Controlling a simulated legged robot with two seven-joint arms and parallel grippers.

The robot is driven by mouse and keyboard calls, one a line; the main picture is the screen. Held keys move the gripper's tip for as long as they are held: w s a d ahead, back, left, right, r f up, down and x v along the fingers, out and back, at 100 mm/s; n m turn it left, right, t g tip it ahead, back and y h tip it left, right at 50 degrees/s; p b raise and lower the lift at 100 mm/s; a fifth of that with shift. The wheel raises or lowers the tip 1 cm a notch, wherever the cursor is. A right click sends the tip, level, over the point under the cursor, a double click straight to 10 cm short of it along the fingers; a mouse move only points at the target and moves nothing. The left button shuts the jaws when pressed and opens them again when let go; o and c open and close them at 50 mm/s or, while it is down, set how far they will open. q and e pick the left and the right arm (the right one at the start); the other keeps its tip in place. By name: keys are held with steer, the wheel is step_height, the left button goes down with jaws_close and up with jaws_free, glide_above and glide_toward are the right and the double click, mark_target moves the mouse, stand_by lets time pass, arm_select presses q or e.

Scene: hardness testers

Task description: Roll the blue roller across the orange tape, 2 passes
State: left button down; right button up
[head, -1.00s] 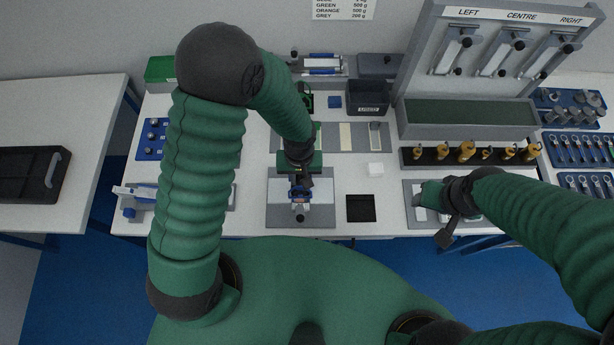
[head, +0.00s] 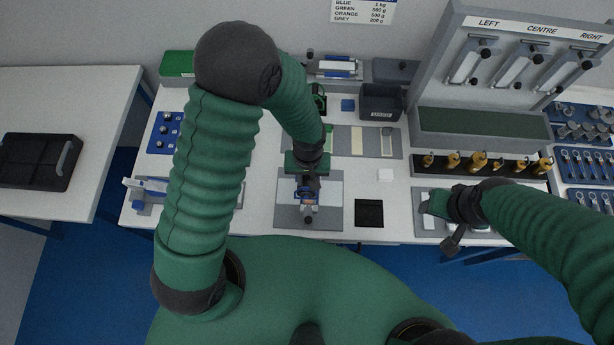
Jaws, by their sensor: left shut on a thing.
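My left gripper (head: 308,182) points down over a grey mat (head: 285,219) with a pale panel, at the front middle of the bench. It is shut on the blue roller (head: 307,197), which is small and partly covered by the gripper. The roller is at the pale panel; I cannot tell whether it touches it. I cannot make out the orange tape; the gripper and roller hide part of the panel. My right gripper (head: 432,206) hangs over another grey mat with white pieces at the right; its fingers are too unclear to read.
Behind are a strip board (head: 341,142), a dark bin (head: 381,103) and a row of brass weights (head: 478,162). A blue-and-white device (head: 147,188) is at the left.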

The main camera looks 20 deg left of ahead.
arm_select(q)
steer(key=shift+d+r, duration=0.15)
steer(key=shift+d, duration=1)
steer(key=shift+a, duration=0.65)
steer(key=shift+d, duration=0.45)
arm_select(e)
steer(key=shift+d+f, duration=0.15)
steer(key=shift+d, duration=0.65)
arm_select(q)
steer(key=shift+a+f, duration=0.25)
steer(key=shift+a, duration=0.05)
arm_select(e)
steer(key=shift+a, duration=0.4)
